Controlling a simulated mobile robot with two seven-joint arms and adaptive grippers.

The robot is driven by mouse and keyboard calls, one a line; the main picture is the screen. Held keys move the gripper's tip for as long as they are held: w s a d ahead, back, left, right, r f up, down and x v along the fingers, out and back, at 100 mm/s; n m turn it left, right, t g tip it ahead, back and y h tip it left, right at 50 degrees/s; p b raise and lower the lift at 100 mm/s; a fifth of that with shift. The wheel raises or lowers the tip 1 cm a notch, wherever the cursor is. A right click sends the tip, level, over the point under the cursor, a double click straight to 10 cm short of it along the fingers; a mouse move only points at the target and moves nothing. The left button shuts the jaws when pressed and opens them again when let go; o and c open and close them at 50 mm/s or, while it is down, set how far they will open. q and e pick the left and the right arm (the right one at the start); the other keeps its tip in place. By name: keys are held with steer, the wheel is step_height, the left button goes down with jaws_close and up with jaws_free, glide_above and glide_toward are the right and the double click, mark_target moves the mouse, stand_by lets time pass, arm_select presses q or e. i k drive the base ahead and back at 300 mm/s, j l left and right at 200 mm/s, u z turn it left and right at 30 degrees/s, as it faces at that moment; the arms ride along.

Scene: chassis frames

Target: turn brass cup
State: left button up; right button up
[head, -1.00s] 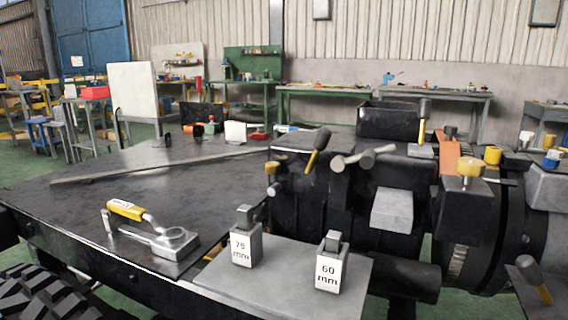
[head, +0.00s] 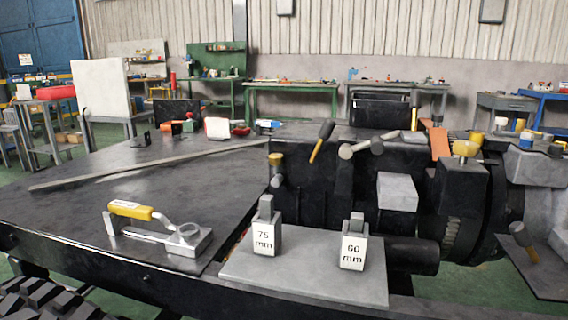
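Neither of my grippers is in view. A small brass-yellow cup-like piece (head: 276,160) sits at the front left corner of the black machinery, above the dark plate's right edge. A larger yellow cup-like piece (head: 466,149) sits on a black block at the right. I cannot tell which of these is the brass cup. Nothing touches either one visibly.
A grey plate (head: 300,280) carries the 75 mm block (head: 264,238) and the 60 mm block (head: 353,250). A yellow-handled tool (head: 160,228) and a long bar (head: 150,165) lie on the dark chassis top (head: 90,205). Mallets (head: 322,140) crowd the machinery.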

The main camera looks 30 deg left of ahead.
mark_target(276, 159)
steer(key=k+j+z, duration=0.3)
steer(key=k+z, duration=0.55)
steer(key=k, duration=0.15)
steer(key=j, duration=0.05)
